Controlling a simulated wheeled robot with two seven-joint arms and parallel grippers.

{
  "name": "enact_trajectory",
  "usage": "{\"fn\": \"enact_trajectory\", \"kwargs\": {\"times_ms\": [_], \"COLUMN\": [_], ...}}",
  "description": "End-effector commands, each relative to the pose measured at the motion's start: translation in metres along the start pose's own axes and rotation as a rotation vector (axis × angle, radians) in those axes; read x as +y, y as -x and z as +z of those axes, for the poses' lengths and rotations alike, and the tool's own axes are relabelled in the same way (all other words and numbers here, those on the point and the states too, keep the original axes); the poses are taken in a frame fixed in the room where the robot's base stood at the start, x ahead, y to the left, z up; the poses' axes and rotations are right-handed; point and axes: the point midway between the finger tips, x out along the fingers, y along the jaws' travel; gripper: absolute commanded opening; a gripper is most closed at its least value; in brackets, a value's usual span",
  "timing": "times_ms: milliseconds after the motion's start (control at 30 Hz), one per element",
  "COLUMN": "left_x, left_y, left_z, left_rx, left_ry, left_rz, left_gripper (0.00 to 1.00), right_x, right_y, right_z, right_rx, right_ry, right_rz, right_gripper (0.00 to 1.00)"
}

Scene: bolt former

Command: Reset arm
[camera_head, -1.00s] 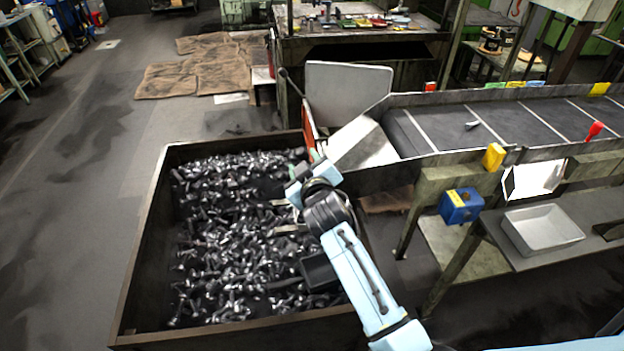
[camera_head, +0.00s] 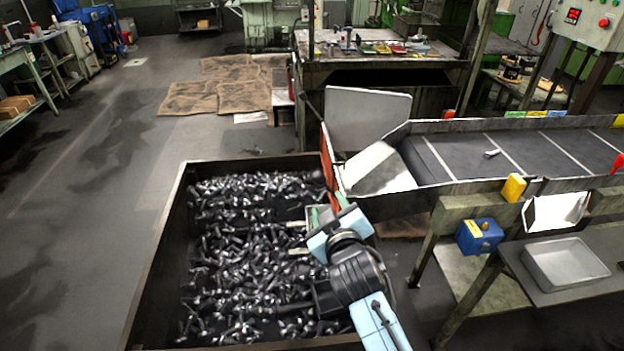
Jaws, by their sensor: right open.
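My right arm comes in from the bottom right of the head view, and its gripper (camera_head: 298,238) is over the right part of a large dark bin (camera_head: 160,256). The gripper is open, with its two fingers pointing left and apart. I see nothing between them. The bin holds many loose metal bolts (camera_head: 243,255). Whether the fingertips touch the bolts I cannot tell. The arm hides part of the bin's right wall. My left gripper is not in view.
A conveyor (camera_head: 460,157) with a metal chute (camera_head: 378,170) stands right of the bin, close to my arm. A grey tray (camera_head: 565,263) and a blue box (camera_head: 479,236) are at the right. The floor left of the bin is clear.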

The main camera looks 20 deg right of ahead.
Motion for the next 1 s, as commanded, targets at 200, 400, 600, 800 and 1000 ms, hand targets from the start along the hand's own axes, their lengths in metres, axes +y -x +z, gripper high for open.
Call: {"fn": "enact_trajectory", "kwargs": {"times_ms": [200, 400, 600, 800, 1000], "left_x": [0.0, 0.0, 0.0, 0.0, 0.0], "left_y": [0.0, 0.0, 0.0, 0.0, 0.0], "left_z": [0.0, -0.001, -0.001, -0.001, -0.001], "left_rx": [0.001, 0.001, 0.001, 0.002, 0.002], "left_ry": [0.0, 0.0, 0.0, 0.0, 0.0], "left_rz": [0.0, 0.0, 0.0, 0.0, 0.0], "left_gripper": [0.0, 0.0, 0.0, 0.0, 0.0], "right_x": [0.0, -0.005, -0.017, -0.023, -0.026], "right_y": [0.009, 0.072, 0.143, 0.202, 0.258], "right_z": [0.017, 0.097, 0.145, 0.167, 0.179], "right_rx": [-0.056, -0.363, -0.627, -0.812, -0.972], "right_ry": [-0.027, -0.159, -0.25, -0.287, -0.297], "right_rz": [-0.019, -0.147, -0.286, -0.395, -0.497], "right_gripper": [0.46, 0.46, 0.46, 0.46, 0.46]}}
